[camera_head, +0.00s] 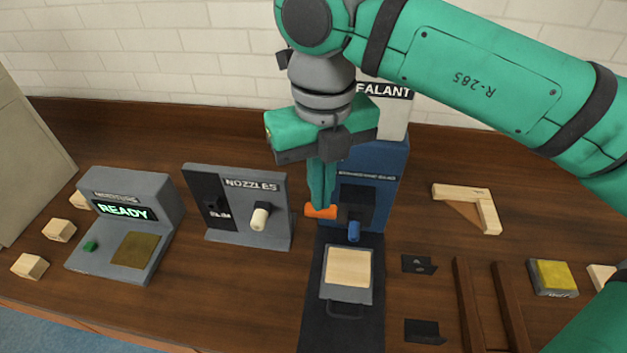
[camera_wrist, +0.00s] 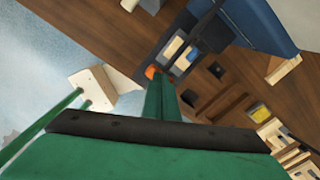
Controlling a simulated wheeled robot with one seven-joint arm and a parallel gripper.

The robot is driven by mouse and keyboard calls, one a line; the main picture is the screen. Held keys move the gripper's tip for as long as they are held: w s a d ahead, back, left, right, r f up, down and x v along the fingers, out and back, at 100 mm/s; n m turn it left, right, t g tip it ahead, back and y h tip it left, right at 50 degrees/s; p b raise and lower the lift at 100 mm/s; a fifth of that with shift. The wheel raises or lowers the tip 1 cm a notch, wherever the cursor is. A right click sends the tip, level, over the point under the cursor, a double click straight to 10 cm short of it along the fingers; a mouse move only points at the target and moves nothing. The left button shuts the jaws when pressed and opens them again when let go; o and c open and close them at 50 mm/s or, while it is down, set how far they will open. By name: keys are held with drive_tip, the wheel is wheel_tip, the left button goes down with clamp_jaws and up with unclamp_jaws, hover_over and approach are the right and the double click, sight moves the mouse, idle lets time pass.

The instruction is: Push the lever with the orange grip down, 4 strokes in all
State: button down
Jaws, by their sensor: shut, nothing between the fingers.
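The lever's orange grip (camera_head: 320,211) sticks out to the left at the front of the blue sealant machine (camera_head: 375,165). My gripper (camera_head: 321,204) is shut and empty, pointing down, with its fingertips right at the top of the orange grip. They look to be touching it or just above it; I cannot tell which. The fingers hide part of the grip and the lever's arm. In the wrist view the orange grip (camera_wrist: 150,72) shows just beyond the tips of my gripper (camera_wrist: 160,80).
A blue nozzle (camera_head: 354,231) points down above a tray (camera_head: 345,292) with a wooden block. Left stand a nozzles panel (camera_head: 262,205) and a box with a READY screen (camera_head: 125,210). Right lie a wooden corner frame (camera_head: 480,205), black plates (camera_head: 419,264) and a yellow pad (camera_head: 553,275).

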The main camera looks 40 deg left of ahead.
drive_tip(key=shift+f, duration=1.75)
drive_tip(key=shift+r, duration=3)
drive_tip(key=shift+f, duration=0.1)
drive_tip(key=shift+f, duration=2.9)
drive_tip(key=shift+r, duration=3)
